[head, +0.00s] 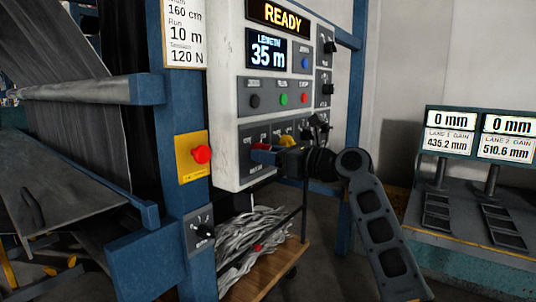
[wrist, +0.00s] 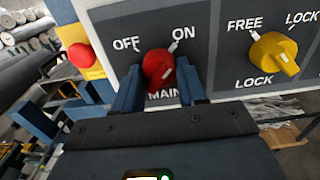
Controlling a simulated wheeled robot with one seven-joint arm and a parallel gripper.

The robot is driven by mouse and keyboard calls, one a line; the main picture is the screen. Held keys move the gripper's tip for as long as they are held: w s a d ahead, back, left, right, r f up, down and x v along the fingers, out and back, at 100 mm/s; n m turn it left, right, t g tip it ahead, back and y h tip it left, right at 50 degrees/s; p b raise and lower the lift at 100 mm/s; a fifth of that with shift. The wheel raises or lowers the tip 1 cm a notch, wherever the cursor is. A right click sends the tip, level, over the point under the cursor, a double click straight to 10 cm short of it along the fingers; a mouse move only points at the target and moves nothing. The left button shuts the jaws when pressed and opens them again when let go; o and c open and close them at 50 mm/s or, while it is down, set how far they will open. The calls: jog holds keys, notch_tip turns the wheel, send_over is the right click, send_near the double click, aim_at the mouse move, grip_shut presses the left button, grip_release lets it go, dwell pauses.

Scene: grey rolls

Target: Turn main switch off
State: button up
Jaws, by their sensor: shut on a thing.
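The main switch is a red knob (wrist: 158,66) on a dark plate, with OFF at its upper left, ON at its upper right and MAIN below.
A yellow knob (wrist: 275,56) marked FREE and LOCK sits close to the right of the main switch. A red mushroom button (head: 201,154) on a yellow box is to the left. Blue posts flank the panel. Tangled grey strips (head: 250,235) lie below it.

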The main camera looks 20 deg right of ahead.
jog(key=shift+n, duration=0.3)
jog(key=n+p, duration=0.1)
jog(key=n, duration=0.2)
jog(key=shift+n, duration=0.4)
jog(key=n, duration=0.4)
jog(key=shift+n, duration=0.3)
jog(key=n+b, duration=0.1)
jog(key=n, duration=0.3)
jog(key=shift+f+b, duration=0.1)
jog(key=shift+b, duration=0.2)
jog(key=n+b, duration=0.2)
jog(key=n, duration=0.2)
jog(key=shift+n, duration=0.3)
jog(key=o, duration=1)
jog(key=shift+o, duration=0.2)
jog(key=shift+d, duration=0.15)
jog(key=v, duration=0.7)
jog(key=shift+s+b, duration=0.3)
jog(key=shift+b, duration=0.1)
